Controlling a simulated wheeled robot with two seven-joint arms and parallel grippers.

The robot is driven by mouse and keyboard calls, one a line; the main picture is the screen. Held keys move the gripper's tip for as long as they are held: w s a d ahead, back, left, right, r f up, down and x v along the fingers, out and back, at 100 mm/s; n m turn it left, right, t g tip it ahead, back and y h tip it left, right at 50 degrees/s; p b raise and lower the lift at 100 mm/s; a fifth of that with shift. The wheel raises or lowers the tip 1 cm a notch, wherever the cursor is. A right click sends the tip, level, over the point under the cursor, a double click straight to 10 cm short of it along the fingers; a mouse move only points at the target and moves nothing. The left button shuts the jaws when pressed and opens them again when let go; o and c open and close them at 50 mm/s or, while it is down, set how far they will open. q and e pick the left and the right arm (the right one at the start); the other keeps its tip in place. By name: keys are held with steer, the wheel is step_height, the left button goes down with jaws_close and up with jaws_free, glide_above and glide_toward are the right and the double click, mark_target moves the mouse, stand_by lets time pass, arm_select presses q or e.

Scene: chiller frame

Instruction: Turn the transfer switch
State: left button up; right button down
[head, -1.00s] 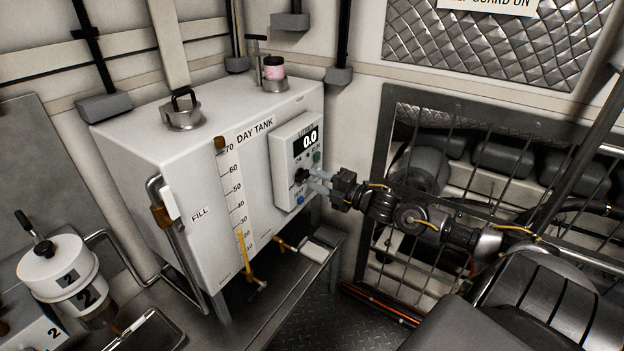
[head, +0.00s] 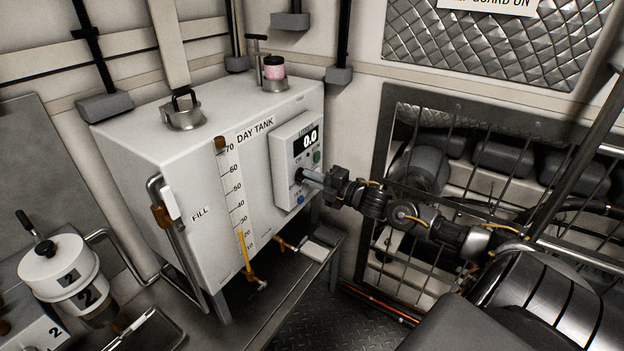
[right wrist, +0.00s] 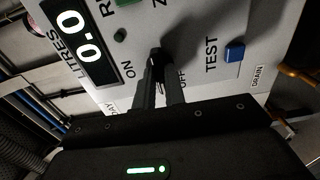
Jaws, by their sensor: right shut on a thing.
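The transfer switch is a black knob (right wrist: 156,58) on the pale control panel (head: 283,150) of the day tank, between ON and OFF marks in the right wrist view. My right gripper (head: 308,178) reaches the panel from the right in the head view and hides most of the knob there. In the right wrist view my right gripper (right wrist: 158,85) has both fingers closed on the knob. The panel's display (right wrist: 82,35) reads 0.0. My left gripper is not in view.
The day tank (head: 165,150) stands on a metal bench. A barred guard (head: 385,230) runs behind my right arm. A numbered white canister (head: 60,265) stands at lower left.

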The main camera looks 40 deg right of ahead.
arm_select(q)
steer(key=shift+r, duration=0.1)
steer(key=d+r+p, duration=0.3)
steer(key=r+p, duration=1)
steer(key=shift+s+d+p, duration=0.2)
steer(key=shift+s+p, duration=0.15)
arm_select(e)
steer(key=shift+m, duration=8.9)
steer(key=c, duration=1.5)
jaws_free()
steer(key=shift+o, duration=0.2)
steer(key=shift+s, duration=0.1)
